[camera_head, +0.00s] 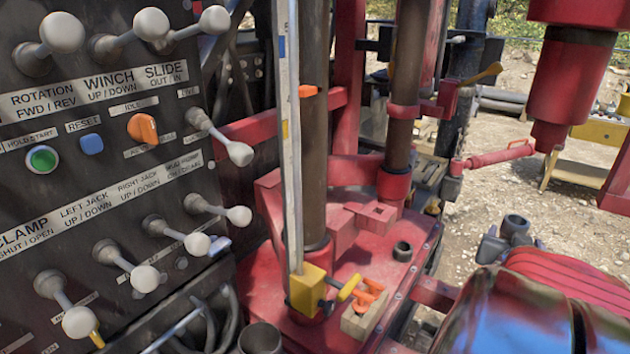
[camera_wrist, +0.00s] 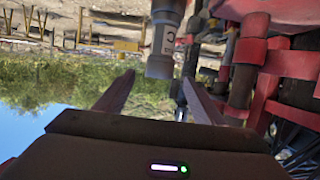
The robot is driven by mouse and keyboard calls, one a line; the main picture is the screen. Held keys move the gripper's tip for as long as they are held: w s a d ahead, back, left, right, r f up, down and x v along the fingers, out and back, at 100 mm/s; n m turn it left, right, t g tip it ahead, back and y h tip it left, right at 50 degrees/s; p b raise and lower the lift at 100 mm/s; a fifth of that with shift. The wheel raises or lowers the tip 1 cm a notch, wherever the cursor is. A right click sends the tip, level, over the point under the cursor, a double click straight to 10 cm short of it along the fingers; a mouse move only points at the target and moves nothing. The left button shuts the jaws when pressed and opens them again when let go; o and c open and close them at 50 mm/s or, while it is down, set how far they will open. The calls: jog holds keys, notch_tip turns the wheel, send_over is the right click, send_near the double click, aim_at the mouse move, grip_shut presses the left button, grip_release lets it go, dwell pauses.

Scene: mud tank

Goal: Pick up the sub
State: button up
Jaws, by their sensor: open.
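In the wrist view, my gripper (camera_wrist: 158,76) has its two dark fingers spread apart, with nothing between the pads. A grey cylinder (camera_wrist: 163,45) with a pale marked band enters from the top edge, its darker end just beyond the fingertips and roughly midway between them. I cannot tell whether it is the sub. In the head view, a short dark hollow cylinder (camera_head: 403,250) stands upright on the red deck (camera_head: 375,240); it may be the sub. I cannot make out my gripper in the head view.
A black control panel (camera_head: 110,200) with several white-knobbed levers fills the left. A yellow block (camera_head: 307,290) carries a tall pole beside a brown pipe (camera_head: 314,130). Red machinery (camera_wrist: 285,70) stands close on the wrist view's right.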

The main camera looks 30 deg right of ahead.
aim_at(514, 223)
jog(key=shift+d, duration=0.1)
jog(key=shift+x, duration=3.75)
jog(key=shift+w+d+f, duration=0.15)
jog(key=shift+w+d, duration=0.15)
jog(key=shift+d, duration=0.05)
jog(key=shift+d, duration=0.1)
jog(key=shift+x, duration=2.5)
jog(key=shift+w, duration=0.1)
jog(key=shift+c, duration=0.3)
grip_shut()
